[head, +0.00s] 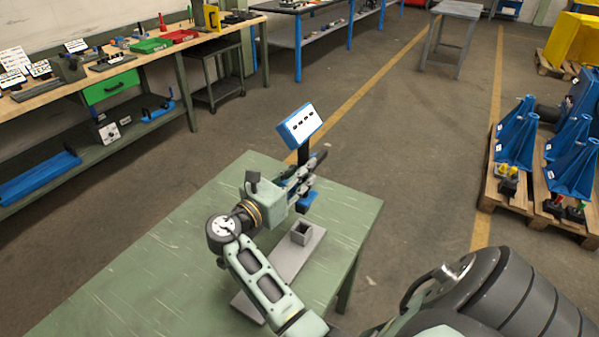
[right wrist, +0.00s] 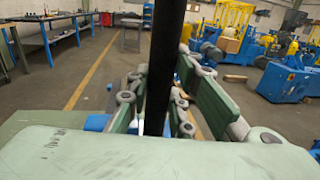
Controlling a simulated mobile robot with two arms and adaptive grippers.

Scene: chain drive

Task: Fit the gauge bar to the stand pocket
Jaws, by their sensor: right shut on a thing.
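The gauge bar (head: 304,153) is a dark upright post with a blue box on top, whose white face carries a row of black marks. My right gripper (head: 306,180) is shut on the post below the box. In the right wrist view the black post (right wrist: 160,70) stands between the fingers (right wrist: 158,100). A blue part (head: 306,201) shows just below the fingers. The stand is a long grey plate (head: 280,268) on the green table, with a square open pocket (head: 301,234) near its far end. The bar appears above the pocket, apart from it. My left gripper is not in view.
The green table (head: 130,265) is otherwise bare, with free room left of the stand. A workbench (head: 150,50) with trays and tools runs along the left wall. Pallets with blue brackets (head: 570,165) stand on the floor at right.

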